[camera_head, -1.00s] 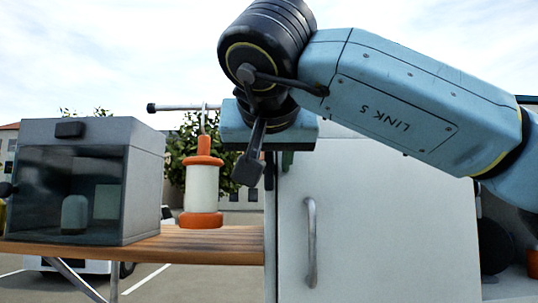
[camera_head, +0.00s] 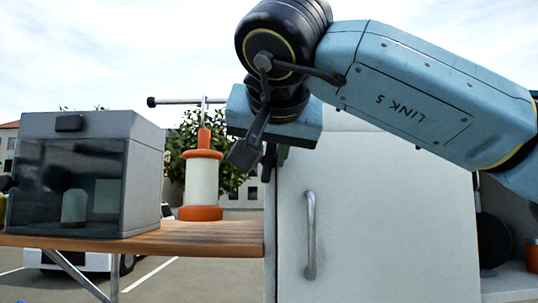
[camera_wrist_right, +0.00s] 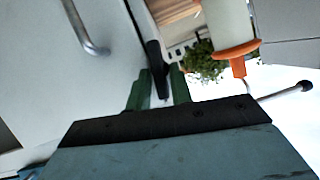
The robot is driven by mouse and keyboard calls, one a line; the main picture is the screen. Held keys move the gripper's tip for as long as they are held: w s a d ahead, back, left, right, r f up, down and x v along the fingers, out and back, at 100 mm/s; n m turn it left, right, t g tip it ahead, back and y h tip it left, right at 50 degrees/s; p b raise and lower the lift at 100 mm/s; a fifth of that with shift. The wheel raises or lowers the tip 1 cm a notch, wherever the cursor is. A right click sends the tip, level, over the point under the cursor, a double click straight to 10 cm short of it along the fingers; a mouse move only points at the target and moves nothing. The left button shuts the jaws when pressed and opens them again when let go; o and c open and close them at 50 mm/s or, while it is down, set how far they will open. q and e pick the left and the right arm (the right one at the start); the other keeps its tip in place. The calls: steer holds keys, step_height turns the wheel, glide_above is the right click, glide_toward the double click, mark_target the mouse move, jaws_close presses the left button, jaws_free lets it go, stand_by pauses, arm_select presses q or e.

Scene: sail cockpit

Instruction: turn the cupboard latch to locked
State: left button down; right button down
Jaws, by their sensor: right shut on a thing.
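The white cupboard (camera_head: 390,215) stands in the middle, with its door facing me and a vertical metal handle (camera_head: 310,235). The dark latch lever (camera_head: 267,164) is at the door's upper left edge, partly hidden by my gripper. In the right wrist view the latch lever (camera_wrist_right: 153,55) is a dark bar reaching in between the green fingers. My right gripper (camera_wrist_right: 157,88) is shut on it; in the head view the gripper (camera_head: 277,157) is mostly hidden behind its own wrist. I cannot tell the latch's exact angle. My left gripper is out of view.
Open shelving with dark items lies right of the cupboard.

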steer(key=m+b, duration=0.1)
steer(key=m+y+b, duration=0.1)
steer(key=shift+d+f+m+y, duration=0.2)
steer(key=shift+d+m+y, duration=0.05)
steer(key=shift+m+y, duration=0.05)
steer(key=m+y+b, duration=0.1)
steer(key=m+b, duration=0.1)
steer(key=b, duration=0.1)
steer(key=m+t+y+b, duration=0.1)
steer(key=m+b, duration=0.2)
steer(key=f+m+t+y+b, duration=0.1)
steer(key=m+b, duration=0.1)
steer(key=b, duration=0.1)
steer(key=shift+d+y+b, duration=0.3)
steer(key=shift+y+b, duration=0.1)
steer(key=shift+m+t+b, duration=0.5)
steer(key=shift+m+b, duration=0.9)
steer(key=shift+r+y, duration=0.1)
steer(key=shift+y, duration=0.2)
steer(key=c, duration=1.4)
jaws_free()
steer(key=shift+c, duration=0.2)
